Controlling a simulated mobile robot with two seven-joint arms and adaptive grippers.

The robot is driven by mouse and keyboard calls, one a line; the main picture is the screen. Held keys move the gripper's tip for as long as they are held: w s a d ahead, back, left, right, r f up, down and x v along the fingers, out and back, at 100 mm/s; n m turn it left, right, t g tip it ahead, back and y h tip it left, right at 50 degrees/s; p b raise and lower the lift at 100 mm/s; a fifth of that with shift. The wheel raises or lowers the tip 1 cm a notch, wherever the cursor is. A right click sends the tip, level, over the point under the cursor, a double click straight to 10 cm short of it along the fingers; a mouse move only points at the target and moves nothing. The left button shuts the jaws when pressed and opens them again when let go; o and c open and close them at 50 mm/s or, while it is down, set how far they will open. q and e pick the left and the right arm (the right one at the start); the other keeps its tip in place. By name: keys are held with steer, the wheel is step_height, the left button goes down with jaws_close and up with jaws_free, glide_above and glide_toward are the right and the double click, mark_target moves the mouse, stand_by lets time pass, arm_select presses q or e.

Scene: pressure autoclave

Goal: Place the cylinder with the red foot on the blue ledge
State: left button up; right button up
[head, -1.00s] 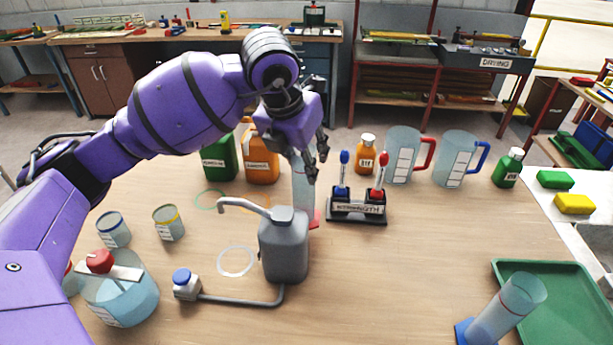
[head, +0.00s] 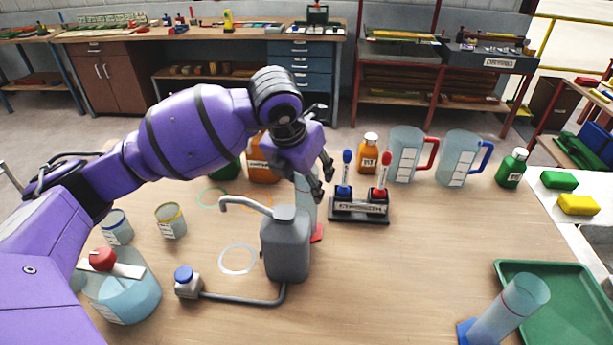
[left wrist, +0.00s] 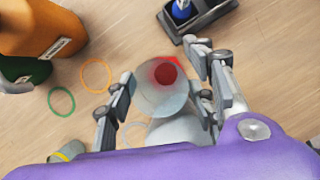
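The clear cylinder with the red foot (head: 308,200) stands upright on the table, partly hidden behind the grey canister and my gripper. In the left wrist view I look down into the cylinder (left wrist: 152,98), with its red foot (left wrist: 173,61) below. My left gripper (head: 322,180) is at the cylinder's upper part. In the left wrist view its fingers (left wrist: 160,92) are spread on both sides of the cylinder, with gaps visible. I cannot make out a blue ledge for certain. My right gripper is not in view.
The grey canister (head: 286,250) with its spout stands just in front of the cylinder. A rack with blue and red handled tools (head: 358,213) is close on the right. Jugs (head: 405,155) stand behind. The table right of centre is clear, up to a green tray (head: 560,290).

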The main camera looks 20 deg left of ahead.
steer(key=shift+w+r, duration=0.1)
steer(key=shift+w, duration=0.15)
